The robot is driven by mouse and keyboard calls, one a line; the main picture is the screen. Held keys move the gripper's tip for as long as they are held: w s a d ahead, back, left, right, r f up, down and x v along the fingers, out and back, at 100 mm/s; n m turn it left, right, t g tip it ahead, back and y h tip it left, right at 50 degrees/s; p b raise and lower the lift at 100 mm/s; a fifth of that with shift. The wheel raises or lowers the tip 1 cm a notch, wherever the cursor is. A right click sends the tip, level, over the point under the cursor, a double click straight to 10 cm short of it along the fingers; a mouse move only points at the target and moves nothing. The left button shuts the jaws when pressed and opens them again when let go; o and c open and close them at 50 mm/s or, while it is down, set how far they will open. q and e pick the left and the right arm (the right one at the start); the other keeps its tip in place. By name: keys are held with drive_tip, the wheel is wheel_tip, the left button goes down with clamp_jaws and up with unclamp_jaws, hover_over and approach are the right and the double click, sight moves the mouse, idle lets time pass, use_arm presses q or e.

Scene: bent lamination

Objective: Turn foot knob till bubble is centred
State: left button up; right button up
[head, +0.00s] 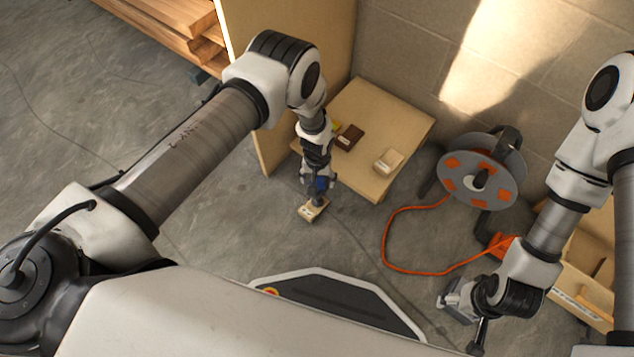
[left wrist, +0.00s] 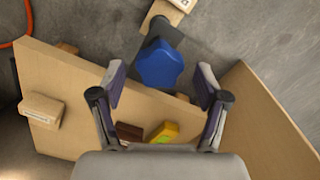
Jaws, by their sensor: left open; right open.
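A blue lobed foot knob (left wrist: 160,64) sits on a dark stem above a pale wooden block (head: 313,211) on the floor, at the near corner of a low plywood table (head: 398,116). My left gripper (left wrist: 161,77) is open, pointing down, with one finger on each side of the knob and a visible gap to each. In the head view the knob (head: 321,184) is partly hidden by that gripper. A small yellow level (left wrist: 164,132) lies on the table; its bubble is too small to read. My right gripper (head: 452,301) is open and empty, low at the right.
A brown block (head: 349,137) and a cream box (head: 389,161) lie on the table. A cable reel (head: 480,172) with an orange cord (head: 391,233) stands to the right. A plywood panel (head: 290,70) rises behind the left arm. A wooden crate (head: 580,270) is at far right.

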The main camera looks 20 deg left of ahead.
use_arm(q)
drive_tip(key=shift+f, duration=0.45)
drive_tip(key=c, duration=1.2)
drive_tip(key=shift+o, duration=0.2)
drive_tip(key=shift+m, duration=0.3)
drive_tip(key=m+p, duration=0.1)
drive_tip(key=m, duration=0.4)
drive_tip(key=shift+r+m, duration=0.1)
drive_tip(key=shift+m, duration=0.3)
drive_tip(key=m, duration=0.5)
drive_tip(key=shift+s+p, duration=0.1)
drive_tip(key=shift+p, duration=0.3)
drive_tip(key=shift+m, duration=0.3)
